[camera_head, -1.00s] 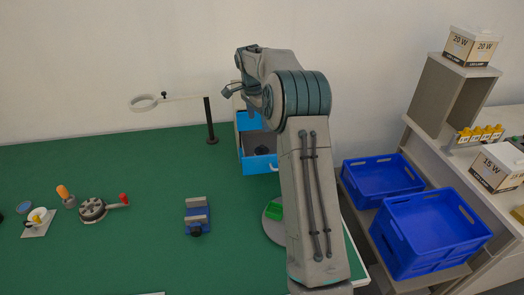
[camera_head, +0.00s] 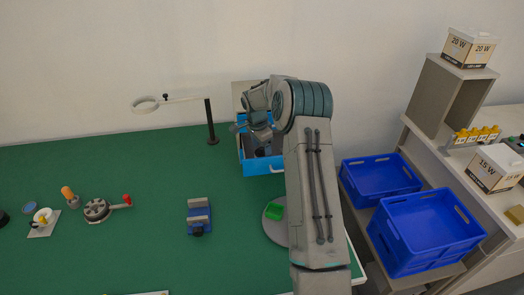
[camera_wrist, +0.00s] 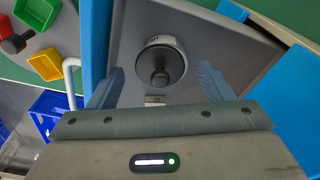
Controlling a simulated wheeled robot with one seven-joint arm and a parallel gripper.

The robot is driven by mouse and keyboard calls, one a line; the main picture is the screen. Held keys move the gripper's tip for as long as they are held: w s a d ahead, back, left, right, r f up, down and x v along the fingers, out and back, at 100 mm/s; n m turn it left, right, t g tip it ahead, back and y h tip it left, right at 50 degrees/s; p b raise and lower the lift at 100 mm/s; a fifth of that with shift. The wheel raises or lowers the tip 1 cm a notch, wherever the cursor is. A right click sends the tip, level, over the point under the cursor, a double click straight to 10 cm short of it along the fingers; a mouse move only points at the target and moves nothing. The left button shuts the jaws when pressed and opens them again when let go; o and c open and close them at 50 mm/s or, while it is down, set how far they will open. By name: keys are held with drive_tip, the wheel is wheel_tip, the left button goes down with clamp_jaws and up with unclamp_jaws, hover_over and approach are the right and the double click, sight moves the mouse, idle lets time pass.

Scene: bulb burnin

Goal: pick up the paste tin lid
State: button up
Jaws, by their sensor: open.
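In the wrist view the lid shows between and slightly beyond the two fingertips, apart from both. In the head view my gripper (camera_head: 261,138) hangs over the drawer and partly hides its inside.
The blue drawer wall (camera_wrist: 96,40) is close to the left finger. A grey turntable with coloured bins (camera_head: 273,210) stands in front. A magnifier stand (camera_head: 210,125) is left of the drawer, and a blue vise (camera_head: 199,216) stands on the green table. Blue crates (camera_head: 430,230) are to the right.

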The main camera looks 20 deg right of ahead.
drive_tip(key=c, duration=1.1)
drive_tip(key=shift+c, duration=0.2)
drive_tip(key=shift+r, duration=0.1)
